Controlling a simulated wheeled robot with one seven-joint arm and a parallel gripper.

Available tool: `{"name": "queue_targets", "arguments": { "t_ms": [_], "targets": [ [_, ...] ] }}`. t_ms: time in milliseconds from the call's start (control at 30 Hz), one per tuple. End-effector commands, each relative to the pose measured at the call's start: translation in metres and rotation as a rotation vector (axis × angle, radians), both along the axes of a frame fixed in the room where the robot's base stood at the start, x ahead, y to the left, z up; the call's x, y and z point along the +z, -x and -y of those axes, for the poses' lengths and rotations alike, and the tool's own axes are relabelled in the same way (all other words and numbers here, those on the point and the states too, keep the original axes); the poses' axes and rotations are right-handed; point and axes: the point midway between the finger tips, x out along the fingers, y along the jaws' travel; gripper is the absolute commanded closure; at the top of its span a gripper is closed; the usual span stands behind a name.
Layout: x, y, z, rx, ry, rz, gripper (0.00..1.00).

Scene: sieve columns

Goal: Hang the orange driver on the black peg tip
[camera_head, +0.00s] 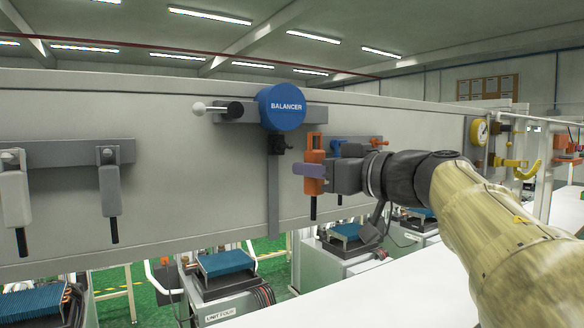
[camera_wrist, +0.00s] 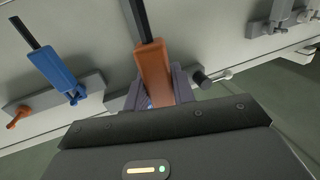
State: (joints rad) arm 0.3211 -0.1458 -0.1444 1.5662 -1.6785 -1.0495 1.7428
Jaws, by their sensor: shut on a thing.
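The orange driver (camera_head: 314,150) is upright in the head view, with its loop at the top and black shaft pointing down. My gripper (camera_head: 310,171) is shut on its handle and holds it in front of the panel, right of the blue balancer. In the wrist view the purple fingers of my gripper (camera_wrist: 158,92) sit on both sides of the orange driver (camera_wrist: 153,66). A black peg (camera_head: 234,109) with a white ball end sticks out left of the balancer, with nothing hanging on it. The black peg (camera_wrist: 201,79) also shows beyond the fingers in the wrist view.
The round blue balancer (camera_head: 282,106) and a black fitting (camera_head: 277,145) lie between driver and peg. A blue driver (camera_wrist: 52,68) hangs beside an orange peg (camera_head: 376,142), partly behind my gripper. Grey drivers (camera_head: 110,188) hang at the left. Panel below the black peg is clear.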

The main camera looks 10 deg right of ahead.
Motion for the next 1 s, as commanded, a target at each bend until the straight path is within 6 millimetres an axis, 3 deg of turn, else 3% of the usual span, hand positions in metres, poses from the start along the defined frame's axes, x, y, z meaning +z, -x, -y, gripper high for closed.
{"name": "queue_targets", "arguments": {
  "t_ms": [467,1000],
  "targets": [
    [-0.001,-0.003,-0.001,0.000,0.000,0.000,0.99],
    [-0.003,-0.027,-0.008,0.000,0.000,0.000,0.99]
  ]
}}
